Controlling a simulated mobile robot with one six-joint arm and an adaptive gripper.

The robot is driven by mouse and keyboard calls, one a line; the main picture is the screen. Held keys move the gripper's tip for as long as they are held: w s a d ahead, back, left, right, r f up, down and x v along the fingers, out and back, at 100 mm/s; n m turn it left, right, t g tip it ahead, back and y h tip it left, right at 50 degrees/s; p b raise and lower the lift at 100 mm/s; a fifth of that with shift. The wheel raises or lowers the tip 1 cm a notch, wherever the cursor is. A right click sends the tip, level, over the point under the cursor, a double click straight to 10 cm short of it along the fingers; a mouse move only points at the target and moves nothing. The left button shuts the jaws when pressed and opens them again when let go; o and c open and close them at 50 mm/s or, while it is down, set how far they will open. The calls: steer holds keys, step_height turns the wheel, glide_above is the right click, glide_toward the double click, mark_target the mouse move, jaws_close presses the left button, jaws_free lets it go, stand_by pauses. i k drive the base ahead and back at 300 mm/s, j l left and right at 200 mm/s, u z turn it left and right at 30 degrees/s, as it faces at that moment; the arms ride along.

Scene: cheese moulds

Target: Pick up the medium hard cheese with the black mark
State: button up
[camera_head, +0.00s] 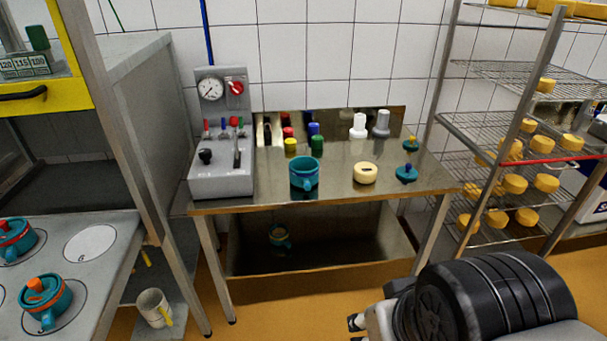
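A pale yellow, round cheese (365,174) with a small dark mark on its top stands on the steel table (265,186), right of centre. It is upright and free-standing, just right of a teal mould (304,177). Several darker yellow cheeses (515,184) sit on the wire rack at the right; I can make out no marks on them. My arm, black and light grey, fills the lower right corner, well in front of the table and apart from the cheese. I cannot make out my gripper's fingers.
A grey press unit (220,150) with a gauge stands at the table's left end. Coloured containers, white and grey weights (359,126) and two teal lids (406,173) surround the cheese at the back and right. The table's front edge near the cheese is clear.

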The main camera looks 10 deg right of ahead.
mark_target(364, 173)
steer(key=i+z, duration=0.3)
steer(key=i, duration=0.55)
steer(key=i+j+z, duration=0.1)
steer(key=i+z, duration=0.2)
steer(key=i, duration=0.6)
